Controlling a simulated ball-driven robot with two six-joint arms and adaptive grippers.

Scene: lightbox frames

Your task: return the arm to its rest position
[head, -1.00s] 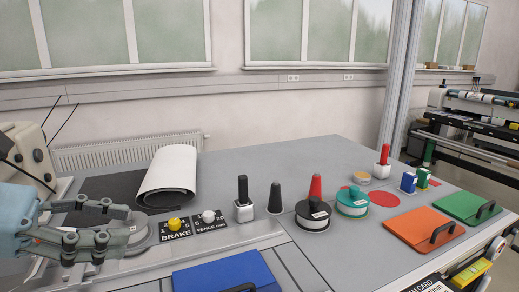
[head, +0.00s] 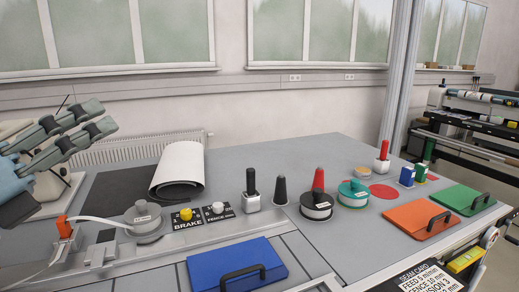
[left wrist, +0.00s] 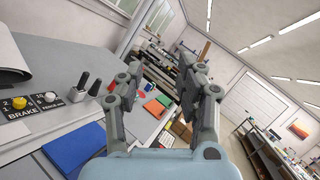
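My left gripper (head: 95,118) is raised at the left of the head view, above the left end of the table. Its two fingers are spread apart with nothing between them. In the left wrist view the left gripper (left wrist: 165,95) also shows both fingers apart and empty, with the room beyond them. My right gripper is in neither view.
The grey table (head: 300,235) bears a white roll (head: 178,168), brake and fence knobs, spools (head: 316,205), a blue panel (head: 235,265), an orange panel (head: 420,221) and a green panel (head: 467,198). An orange clip with a white strip (head: 66,227) lies below my left gripper.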

